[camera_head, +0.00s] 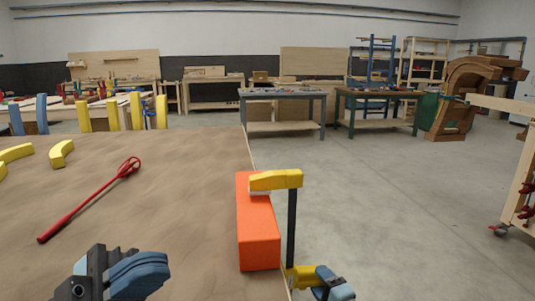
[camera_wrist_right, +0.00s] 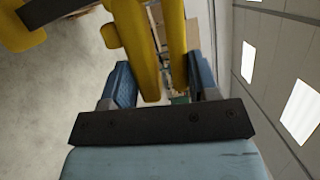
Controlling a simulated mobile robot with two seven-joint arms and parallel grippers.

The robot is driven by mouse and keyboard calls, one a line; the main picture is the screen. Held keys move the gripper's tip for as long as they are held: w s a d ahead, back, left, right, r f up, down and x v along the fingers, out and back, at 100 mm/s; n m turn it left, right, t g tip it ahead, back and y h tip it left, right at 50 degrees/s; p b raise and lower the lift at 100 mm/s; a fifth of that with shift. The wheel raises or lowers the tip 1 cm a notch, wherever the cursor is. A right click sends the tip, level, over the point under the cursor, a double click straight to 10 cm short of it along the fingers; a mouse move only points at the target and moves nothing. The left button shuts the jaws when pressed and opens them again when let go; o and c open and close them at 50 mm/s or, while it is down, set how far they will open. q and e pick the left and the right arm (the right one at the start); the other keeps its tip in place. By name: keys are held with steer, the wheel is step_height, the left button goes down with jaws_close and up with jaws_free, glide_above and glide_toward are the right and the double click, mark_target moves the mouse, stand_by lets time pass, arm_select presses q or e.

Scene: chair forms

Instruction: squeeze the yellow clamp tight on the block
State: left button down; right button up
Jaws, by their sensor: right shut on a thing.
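The orange block (camera_head: 258,228) lies along the right edge of the brown tabletop. The yellow clamp (camera_head: 277,180) has its upper jaw over the block's far end, with a pale pad at the block's top. Its black bar (camera_head: 292,227) runs down outside the table edge to a yellow lower part (camera_head: 302,277). My right gripper (camera_head: 322,281) is at that lower part. In the right wrist view, the blue fingers (camera_wrist_right: 155,85) stand either side of two yellow handle parts (camera_wrist_right: 142,45) and are shut on them. My left gripper (camera_head: 122,273) is low over the table, left of the block; its finger gap is unclear.
A red rod-like tool (camera_head: 90,200) and curved yellow pieces (camera_head: 61,154) lie on the tabletop (camera_head: 180,190). Open floor (camera_head: 400,190) lies right of the table. Workbenches (camera_head: 283,93) and a stack of curved wooden forms (camera_head: 460,95) stand further back.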

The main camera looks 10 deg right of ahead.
arm_select(q)
steer(key=w+d+m+y, duration=0.5)
steer(key=m, duration=0.6)
steer(key=w+d+m+y, duration=0.5)
steer(key=m+y, duration=0.1)
steer(key=m, duration=0.5)
steer(key=w+d+m+y, duration=0.5)
steer(key=w+m, duration=0.1)
steer(key=m, duration=0.6)
steer(key=shift+d+f+g, duration=0.25)
steer(key=shift+f+g, duration=0.05)
steer(key=shift+f, duration=0.05)
steer(key=w+d+r+m+t+y, duration=0.1)
steer(key=w+r+m+t+y, duration=0.35)
steer(key=w, duration=0.25)
steer(key=w+d+r+m+t+y, duration=0.2)
steer(key=w+r+m+t+y, duration=0.25)
steer(key=w+t, duration=0.2)
steer(key=shift+m, duration=0.4)
steer(key=shift+s+f+x, duration=0.1)
steer(key=shift+s+x, duration=0.2)
steer(key=shift+x, duration=1.05)
steer(key=shift+s+f+x, duration=0.1)
steer(key=shift+s+x, duration=0.2)
steer(key=shift+x, duration=1.1)
steer(key=shift+s+f+x, duration=0.1)
steer(key=shift+s+x, duration=0.2)
steer(key=shift+x, duration=1.05)
steer(key=shift+a, duration=0.15)
steer(key=shift+a, duration=0.3)
